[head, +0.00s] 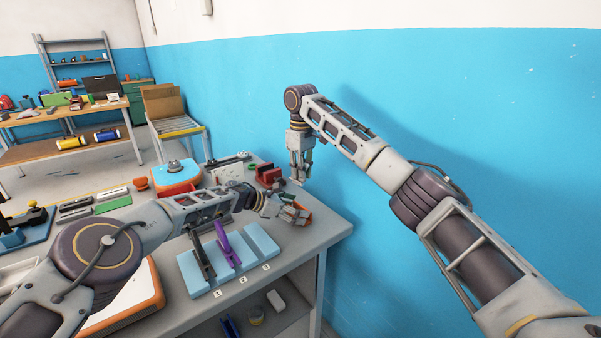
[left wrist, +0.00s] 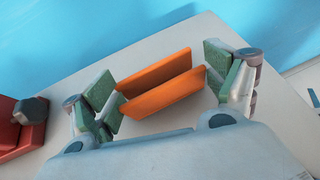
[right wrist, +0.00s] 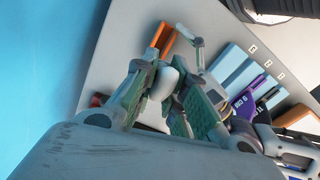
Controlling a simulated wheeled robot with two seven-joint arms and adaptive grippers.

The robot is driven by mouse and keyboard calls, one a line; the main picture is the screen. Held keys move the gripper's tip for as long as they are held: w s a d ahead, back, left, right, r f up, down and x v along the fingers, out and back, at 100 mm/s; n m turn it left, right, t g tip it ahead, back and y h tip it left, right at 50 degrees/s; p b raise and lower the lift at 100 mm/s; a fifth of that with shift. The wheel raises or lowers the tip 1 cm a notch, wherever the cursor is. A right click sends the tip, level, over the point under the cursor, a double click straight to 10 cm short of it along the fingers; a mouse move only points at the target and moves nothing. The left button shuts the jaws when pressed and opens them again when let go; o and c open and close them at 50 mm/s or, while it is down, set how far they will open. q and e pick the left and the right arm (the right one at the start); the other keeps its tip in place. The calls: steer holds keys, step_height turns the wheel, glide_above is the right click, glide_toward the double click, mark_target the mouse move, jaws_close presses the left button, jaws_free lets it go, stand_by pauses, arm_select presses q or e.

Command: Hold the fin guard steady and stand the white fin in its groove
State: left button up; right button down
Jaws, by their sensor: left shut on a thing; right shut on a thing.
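The orange fin guard (left wrist: 155,98) has two upright walls with a groove between them. My left gripper (left wrist: 162,84) is shut on its ends, over the grey table's far right corner. The guard also shows in the head view (head: 306,218), partly hidden by my gripper. My right gripper (right wrist: 163,100) is shut on the white fin (right wrist: 159,92). In the head view, my right gripper (head: 300,166) points down with the fin (head: 299,180) below it. The fin appears above and apart from the guard. The groove looks empty in the left wrist view.
A light blue rack (head: 262,242) marked 1, 2, 3 holds a black fin (head: 201,256) and a purple fin (head: 228,245). A red fixture (head: 268,174) stands near the table's back edge. The blue wall (head: 420,100) lies behind my right arm.

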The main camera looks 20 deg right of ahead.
steer(key=shift+s+f+m, duration=0.2)
steer(key=shift+f+m, duration=0.95)
steer(key=shift+m, duration=0.05)
steer(key=shift+f, duration=2.9)
steer(key=shift+f, duration=1.55)
stand_by(0.9)
steer(key=c, duration=1.4)
jaws_free()
steer(key=shift+o, duration=0.2)
steer(key=shift+r, duration=0.15)
steer(key=shift+r, duration=5.85)
